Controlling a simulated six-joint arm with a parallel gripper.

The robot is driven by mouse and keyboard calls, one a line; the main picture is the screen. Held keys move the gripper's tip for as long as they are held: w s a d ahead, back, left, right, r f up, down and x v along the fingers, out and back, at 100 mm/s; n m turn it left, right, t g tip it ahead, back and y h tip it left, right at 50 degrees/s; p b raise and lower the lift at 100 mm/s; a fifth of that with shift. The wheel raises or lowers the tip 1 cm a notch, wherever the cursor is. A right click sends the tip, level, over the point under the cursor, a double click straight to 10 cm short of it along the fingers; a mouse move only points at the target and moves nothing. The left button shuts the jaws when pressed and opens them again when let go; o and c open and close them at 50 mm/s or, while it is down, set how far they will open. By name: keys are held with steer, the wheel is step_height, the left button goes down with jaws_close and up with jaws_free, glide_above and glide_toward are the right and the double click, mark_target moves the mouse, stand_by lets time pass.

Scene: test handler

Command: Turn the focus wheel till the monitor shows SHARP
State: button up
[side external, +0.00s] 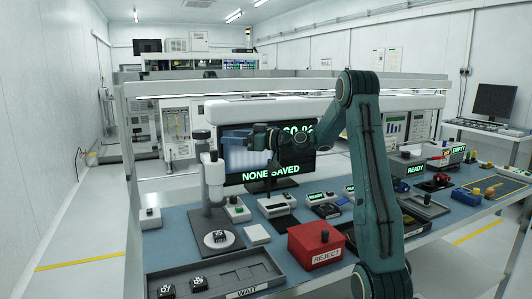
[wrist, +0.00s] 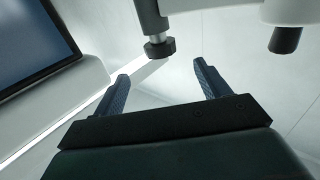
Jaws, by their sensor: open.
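The monitor (side external: 300,165) shows a blurry pale picture, "NONE SAVED" and a partly hidden figure ending in "0 %"; my arm covers part of the screen. The white microscope (side external: 213,180) stands upright left of the monitor, with a dark part (side external: 219,239) on its stage. My gripper (side external: 228,134) is beside the microscope's upper part. In the wrist view my gripper (wrist: 161,72) is open and empty. A black ridged knob (wrist: 160,48), possibly the focus wheel, sits on a pale shaft beyond the fingertips, roughly centred between them, apparently apart.
A grey WAIT tray (side external: 215,284) with dark parts lies at the front. A red REJECT box (side external: 316,246) stands to its right. Several small devices with READY displays line the blue bench. A second dark-ended cylinder (wrist: 285,38) hangs at the wrist view's upper right.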

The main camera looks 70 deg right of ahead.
mark_target(196, 135)
steer(key=shift+w, duration=0.1)
steer(key=w, duration=0.9)
steer(key=w+a, duration=0.1)
steer(key=w, duration=0.3)
steer(key=shift+w+a, duration=0.1)
steer(key=shift+w, duration=0.2)
steer(key=shift+c, duration=0.4)
steer(key=c, duration=0.9)
steer(key=shift+n+y, duration=0.4)
steer(key=shift+y, duration=0.2)
steer(key=shift+a+n+g+y, duration=0.1)
steer(key=shift+n+g+y, duration=0.2)
steer(key=shift+n+y, duration=0.6)
steer(key=shift+a+n+g+y, duration=0.15)
steer(key=shift+n+g+y, duration=0.4)
steer(key=shift+y, duration=0.85)
steer(key=shift+s+a+r+n+g+y, duration=0.1)
steer(key=shift+n+g+y, duration=0.15)
steer(key=shift+n+y, duration=0.25)
